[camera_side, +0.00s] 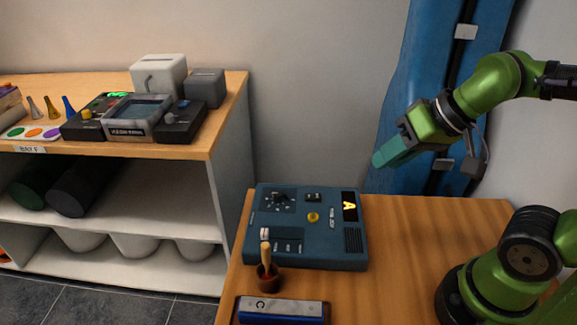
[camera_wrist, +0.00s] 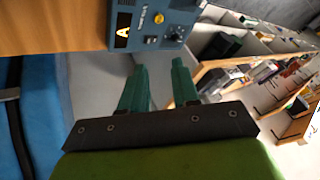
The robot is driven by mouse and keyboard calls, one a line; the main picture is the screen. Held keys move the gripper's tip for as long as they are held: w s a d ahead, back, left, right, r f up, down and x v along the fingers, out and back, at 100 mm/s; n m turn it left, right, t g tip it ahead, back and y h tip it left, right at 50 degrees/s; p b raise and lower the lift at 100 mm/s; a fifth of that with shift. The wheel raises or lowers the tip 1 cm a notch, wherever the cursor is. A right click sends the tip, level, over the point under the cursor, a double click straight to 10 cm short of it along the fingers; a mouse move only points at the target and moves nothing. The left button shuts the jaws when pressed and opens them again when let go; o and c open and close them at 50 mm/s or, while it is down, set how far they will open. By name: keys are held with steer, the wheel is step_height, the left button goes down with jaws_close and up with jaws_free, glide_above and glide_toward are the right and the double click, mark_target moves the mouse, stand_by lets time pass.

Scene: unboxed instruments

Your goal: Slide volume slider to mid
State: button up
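A blue instrument box (camera_side: 300,255) lies flat on the wooden table. Its top has a yellow knob (camera_side: 313,217), a lit yellow "A" display (camera_side: 349,206), a speaker grille and a row of small pale controls (camera_side: 288,247) near the front edge. I cannot tell which one is the volume slider, or its position. In the wrist view, part of the box (camera_wrist: 173,15) shows at the top; that row is out of view. My gripper (camera_side: 380,160) is in the air above and right of the box, touching nothing. In the wrist view, its teal fingers (camera_wrist: 160,66) are apart and empty.
A small brown pot (camera_side: 267,280) holding a wooden-handled tool stands at the box's front edge. A blue and silver object (camera_side: 281,309) lies in front of it. The table (camera_side: 420,235) is bare right of the box. A shelf (camera_side: 230,130) with other devices stands left.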

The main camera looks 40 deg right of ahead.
steer(key=shift+o, duration=0.8)
steer(key=w+a+g, duration=0.3)
steer(key=w+a, duration=0.4)
steer(key=shift+w+a+f+n+g, duration=0.3)
steer(key=shift+w+f+n, duration=0.05)
steer(key=shift+w+n, duration=0.05)
steer(key=m+g+h, duration=0.2)
steer(key=m+g, duration=0.1)
steer(key=m, duration=0.3)
glide_above(264, 231)
steer(key=f, duration=0.2)
step_height(264, 231, down, 16)
steer(key=shift+r, duration=0.15)
jaws_close()
